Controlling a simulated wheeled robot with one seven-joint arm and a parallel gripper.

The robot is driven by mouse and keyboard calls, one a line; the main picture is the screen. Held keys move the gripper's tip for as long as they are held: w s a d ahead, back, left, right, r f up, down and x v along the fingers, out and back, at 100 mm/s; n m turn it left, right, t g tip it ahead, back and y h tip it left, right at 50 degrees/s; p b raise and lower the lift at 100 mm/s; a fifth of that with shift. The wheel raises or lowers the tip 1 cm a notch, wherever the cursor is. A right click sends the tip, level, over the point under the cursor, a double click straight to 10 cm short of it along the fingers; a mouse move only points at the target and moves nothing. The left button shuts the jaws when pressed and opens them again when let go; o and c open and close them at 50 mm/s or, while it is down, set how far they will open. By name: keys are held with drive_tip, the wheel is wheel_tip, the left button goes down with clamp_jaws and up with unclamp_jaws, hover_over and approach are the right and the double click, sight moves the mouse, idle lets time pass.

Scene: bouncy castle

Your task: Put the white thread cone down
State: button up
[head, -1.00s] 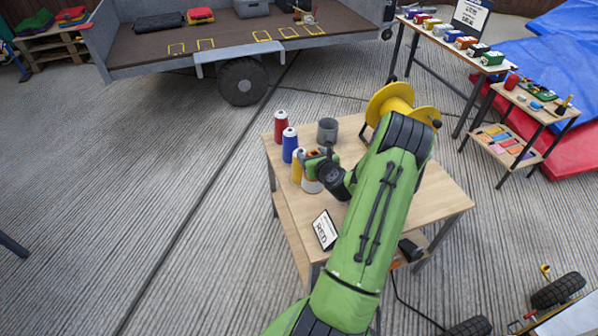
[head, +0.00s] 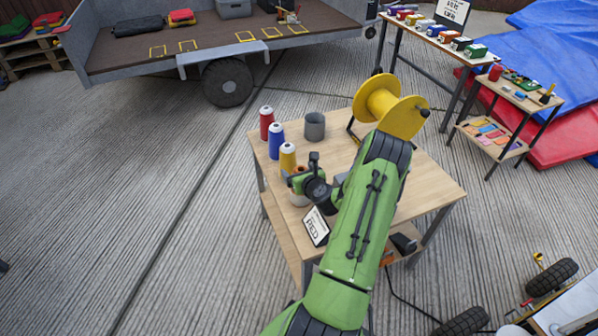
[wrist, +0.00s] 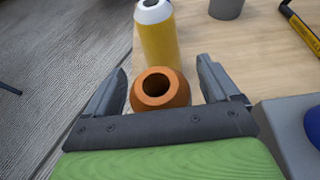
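The white thread cone (head: 299,199) stands near the table's left edge, mostly hidden under my gripper in the head view. In the wrist view I look down on a round orange-brown top with a hole (wrist: 160,88), which seems to be its top. My gripper (wrist: 160,90) is open, its fingers on either side of this top with a gap at each side. The head view also shows my gripper (head: 303,183). A yellow cone (head: 287,157), a blue cone (head: 276,142) and a red cone (head: 266,123) stand in a row behind it.
The wooden table (head: 425,185) also holds a grey cup (head: 314,127), a yellow reel (head: 390,102) and a small sign (head: 316,227) in front of the cones. The yellow cone is close beyond my fingertips. A trailer (head: 150,55) stands behind.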

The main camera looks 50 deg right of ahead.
drive_tip(key=shift+r, duration=0.15)
drive_tip(key=v, duration=1.2)
drive_tip(key=w+a+r+n+g+y, duration=0.1)
drive_tip(key=w+a+r+n+y, duration=0.2)
drive_tip(key=a+n, duration=0.5)
drive_tip(key=w+a+r+n+g+y, duration=0.1)
drive_tip(key=w+a+r+n+y, duration=0.25)
drive_tip(key=a+n, duration=0.45)
drive_tip(key=w+a+r+n+g+y, duration=0.1)
drive_tip(key=w+a+r+n+y, duration=0.2)
drive_tip(key=a+n, duration=0.55)
drive_tip(key=s+a+r+n+g+h, duration=0.1)
drive_tip(key=s+a+r+n, duration=0.4)
drive_tip(key=s+n, duration=0.3)
drive_tip(key=s+a+r+n+g+h, duration=0.1)
drive_tip(key=s+a+r+n+g, duration=0.1)
drive_tip(key=s+a+r+n, duration=0.3)
drive_tip(key=s+r+n, duration=0.2)
drive_tip(key=s+n, duration=0.2)
drive_tip(key=s, duration=0.1)
drive_tip(key=shift+s+a, duration=0.25)
drive_tip(key=shift+a, duration=0.05)
